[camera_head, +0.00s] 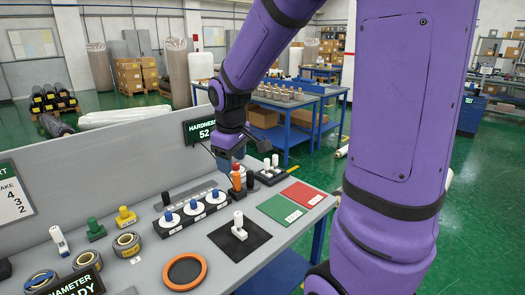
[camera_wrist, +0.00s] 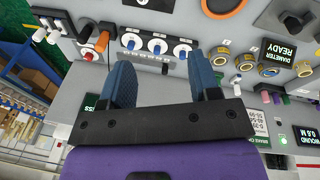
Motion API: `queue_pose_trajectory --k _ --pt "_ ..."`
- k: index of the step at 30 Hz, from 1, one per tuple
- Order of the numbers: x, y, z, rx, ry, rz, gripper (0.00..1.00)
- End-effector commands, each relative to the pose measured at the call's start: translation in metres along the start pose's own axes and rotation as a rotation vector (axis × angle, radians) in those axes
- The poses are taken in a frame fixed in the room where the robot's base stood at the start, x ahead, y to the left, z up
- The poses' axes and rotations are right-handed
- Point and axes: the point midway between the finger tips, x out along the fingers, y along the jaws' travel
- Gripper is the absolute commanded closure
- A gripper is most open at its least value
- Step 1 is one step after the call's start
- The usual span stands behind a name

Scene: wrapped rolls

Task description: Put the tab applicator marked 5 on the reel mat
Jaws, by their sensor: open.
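I cannot read a 5 on any object. Another white upright piece (camera_head: 239,226) stands on a black square mat (camera_head: 225,241). An orange-rimmed dark round mat (camera_head: 185,272) lies bare near the front edge; its rim shows in the wrist view (camera_wrist: 241,7). I cannot tell for certain which is the reel mat. My gripper (camera_wrist: 163,82) is open and empty, above the bench's back side, its fingers apart.
Three white discs with blue knobs (camera_head: 193,207) sit in a dark tray. Green (camera_head: 287,208) and red (camera_head: 303,195) pads lie right. Several wrapped rolls (camera_head: 126,243) lie left. A low wall with a hardness display (camera_head: 201,130) runs behind.

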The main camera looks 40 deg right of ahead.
Motion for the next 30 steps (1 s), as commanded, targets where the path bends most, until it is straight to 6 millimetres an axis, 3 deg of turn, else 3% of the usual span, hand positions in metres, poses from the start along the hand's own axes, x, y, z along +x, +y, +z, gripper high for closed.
queue_pose_trajectory --k 1,6,15,22,30 --pt "-0.018 -0.008 0.006 0.021 0.023 0.013 0.43" --pt "-0.062 -0.034 0.03 0.11 0.083 0.03 0.43" --pt "-0.12 -0.079 0.085 0.263 0.205 0.019 0.43" --pt "-0.141 -0.105 0.124 0.353 0.28 -0.019 0.43" --pt "-0.146 -0.114 0.139 0.389 0.305 -0.039 0.43"
